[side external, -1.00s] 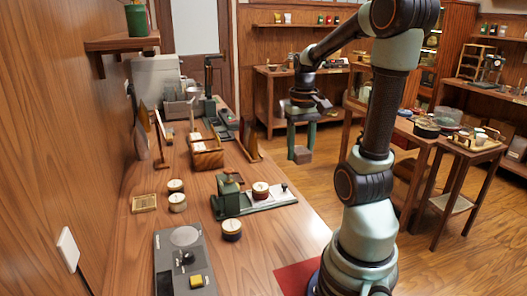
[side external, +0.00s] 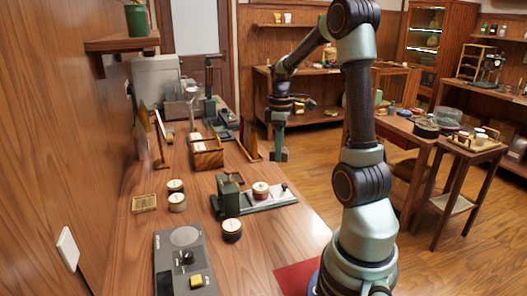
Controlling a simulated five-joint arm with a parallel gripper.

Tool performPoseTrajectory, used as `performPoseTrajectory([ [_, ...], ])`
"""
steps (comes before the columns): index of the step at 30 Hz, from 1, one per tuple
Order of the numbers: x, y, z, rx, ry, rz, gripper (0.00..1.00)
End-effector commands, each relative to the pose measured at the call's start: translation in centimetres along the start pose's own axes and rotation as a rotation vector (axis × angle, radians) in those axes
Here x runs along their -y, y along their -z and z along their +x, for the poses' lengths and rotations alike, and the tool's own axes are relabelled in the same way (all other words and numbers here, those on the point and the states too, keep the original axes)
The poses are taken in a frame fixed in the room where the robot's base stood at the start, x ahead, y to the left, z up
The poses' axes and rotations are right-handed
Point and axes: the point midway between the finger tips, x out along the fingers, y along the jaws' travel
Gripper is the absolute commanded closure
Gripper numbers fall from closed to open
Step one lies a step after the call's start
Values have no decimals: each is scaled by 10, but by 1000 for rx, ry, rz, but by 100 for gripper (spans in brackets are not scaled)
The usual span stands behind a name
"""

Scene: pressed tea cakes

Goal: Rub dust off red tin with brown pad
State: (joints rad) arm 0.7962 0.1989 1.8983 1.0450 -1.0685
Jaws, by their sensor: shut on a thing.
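My gripper (side external: 278,146) hangs pointing down beyond the right edge of the long wooden table, near the tilted wooden board. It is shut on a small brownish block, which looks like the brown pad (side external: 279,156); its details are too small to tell. A small round tin with a reddish side and pale lid, apparently the red tin (side external: 261,191), sits on the green and grey stand (side external: 235,200) on the table. It is in front of and below my gripper, apart from the pad. I cannot make out dust on it.
Other round tins stand nearby: a dark one (side external: 232,230) in front and two paler ones (side external: 177,195) at left. A grey control box (side external: 185,265) lies at the front. A wooden box (side external: 207,154) and an upright board (side external: 248,141) stand behind. Bare tabletop lies right of the dark tin.

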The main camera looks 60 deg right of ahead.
Motion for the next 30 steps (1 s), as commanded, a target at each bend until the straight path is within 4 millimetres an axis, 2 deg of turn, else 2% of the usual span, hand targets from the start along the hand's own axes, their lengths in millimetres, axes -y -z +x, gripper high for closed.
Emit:
performPoseTrajectory([
  [6,-18,21,20,1,3,-342,91],
  [12,-25,30,29,0,-1,-493,91],
  [20,-26,31,40,0,1,-516,91],
  [30,-25,30,70,1,2,-514,91],
])
